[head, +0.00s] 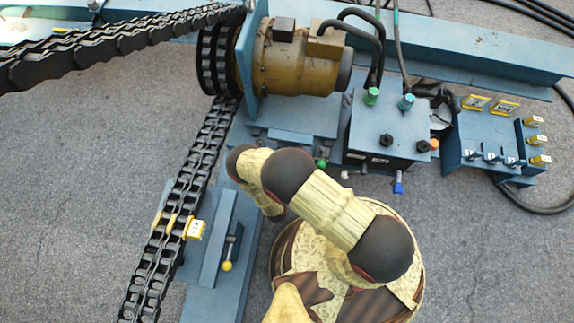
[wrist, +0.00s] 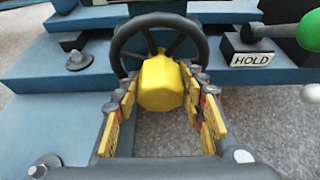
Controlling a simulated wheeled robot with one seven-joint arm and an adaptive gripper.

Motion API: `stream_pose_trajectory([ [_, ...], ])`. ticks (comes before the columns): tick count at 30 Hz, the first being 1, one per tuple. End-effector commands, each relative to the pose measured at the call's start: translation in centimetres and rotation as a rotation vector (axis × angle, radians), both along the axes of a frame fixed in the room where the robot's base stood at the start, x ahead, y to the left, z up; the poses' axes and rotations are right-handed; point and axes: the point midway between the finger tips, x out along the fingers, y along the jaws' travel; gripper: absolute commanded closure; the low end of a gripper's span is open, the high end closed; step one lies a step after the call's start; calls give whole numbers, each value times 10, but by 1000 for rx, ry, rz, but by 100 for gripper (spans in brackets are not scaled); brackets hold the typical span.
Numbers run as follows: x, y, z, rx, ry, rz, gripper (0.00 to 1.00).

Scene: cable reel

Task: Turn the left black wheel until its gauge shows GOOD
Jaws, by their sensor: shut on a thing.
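A black spoked wheel (wrist: 160,19) with a large yellow hub (wrist: 161,78) stands straight ahead in the wrist view. My gripper (wrist: 161,95) reaches toward it, with its yellow-padded fingers on both sides of the hub. The fingers are closed on the hub, and the wheel's rim rises behind them. The lower rim is hidden by the hub and fingers. In the head view my arm covers the place where the gripper works, so the wheel does not show there. I cannot make out a gauge reading in either view.
A HOLD label (wrist: 250,60) and a green-knobbed lever (wrist: 311,31) are close on the right. In the head view, a brown motor (head: 298,62), a heavy chain (head: 196,165), a blue valve box (head: 385,125) and a yellow-knobbed lever (head: 227,266) surround my arm. Grey floor lies open at right.

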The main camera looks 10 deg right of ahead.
Motion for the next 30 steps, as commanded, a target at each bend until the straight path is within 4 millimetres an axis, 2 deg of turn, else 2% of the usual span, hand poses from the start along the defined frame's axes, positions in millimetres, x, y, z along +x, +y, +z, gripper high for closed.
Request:
stream_pose_trajectory([
  [4,1,2,0,2,-2,2,100],
  [5,1,2,0,2,-2,2,59],
  [6,1,2,0,1,-1,3,57],
  [15,1,1,0,-1,-1,1,41],
  [25,-1,1,1,-1,1,2,41],
  [30,-15,7,6,-2,2,4,41],
])
